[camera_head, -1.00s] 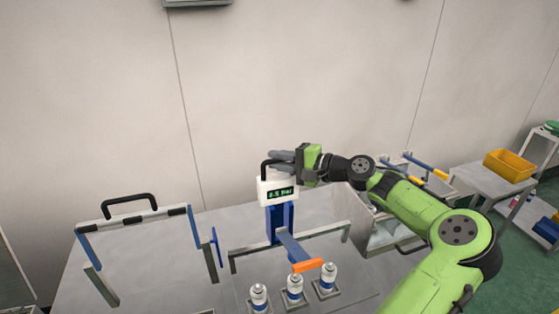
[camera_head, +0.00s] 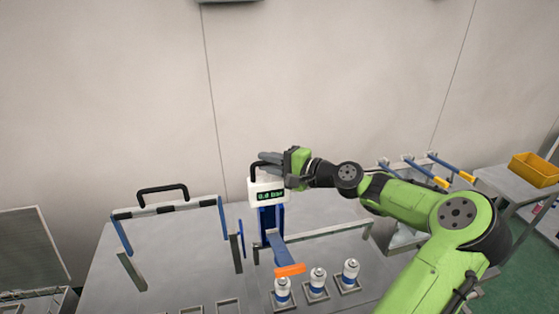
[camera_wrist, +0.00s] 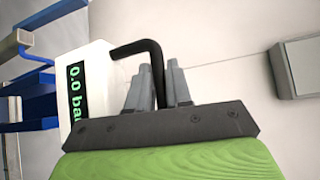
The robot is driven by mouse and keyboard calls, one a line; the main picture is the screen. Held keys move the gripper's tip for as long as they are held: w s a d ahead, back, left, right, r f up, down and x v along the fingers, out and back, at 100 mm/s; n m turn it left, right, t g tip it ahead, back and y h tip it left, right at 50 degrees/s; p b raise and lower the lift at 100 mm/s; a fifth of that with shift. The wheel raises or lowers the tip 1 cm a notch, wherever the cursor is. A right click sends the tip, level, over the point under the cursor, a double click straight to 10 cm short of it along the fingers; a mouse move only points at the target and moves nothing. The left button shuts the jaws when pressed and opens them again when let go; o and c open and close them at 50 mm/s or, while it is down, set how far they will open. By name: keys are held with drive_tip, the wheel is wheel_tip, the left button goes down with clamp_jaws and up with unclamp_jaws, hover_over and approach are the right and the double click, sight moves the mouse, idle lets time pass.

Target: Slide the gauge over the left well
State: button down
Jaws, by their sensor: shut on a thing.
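The gauge (camera_head: 267,192) is a white box with a green-lit display reading 0.0 bar and a black handle on a blue upright. A blue arm with an orange bar (camera_head: 290,270) reaches forward from its foot. The orange bar appears over or just behind the left can (camera_head: 282,290), in the left well; the middle can (camera_head: 318,284) and right can (camera_head: 351,273) stand to its right in their holders. My gripper (camera_head: 271,160) is shut on the gauge's handle. The wrist view shows the grey fingers (camera_wrist: 160,88) around the black handle beside the gauge (camera_wrist: 88,95).
A rail (camera_head: 330,232) runs behind the cans. A frame with a black handle (camera_head: 165,210) stands left on the grey table. Empty square holders (camera_head: 228,304) are at the front edge. A yellow bin (camera_head: 534,168) is far right.

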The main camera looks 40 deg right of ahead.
drive_tip(key=shift+a, duration=0.15)
drive_tip(key=c, duration=1.1)
unclamp_jaws()
drive_tip(key=shift+w+a, duration=0.1)
drive_tip(key=shift+w, duration=0.1)
drive_tip(key=shift+c, duration=0.2)
drive_tip(key=shift+s, duration=0.1)
drive_tip(key=v, duration=1.5)
drive_tip(key=shift+s, duration=0.3)
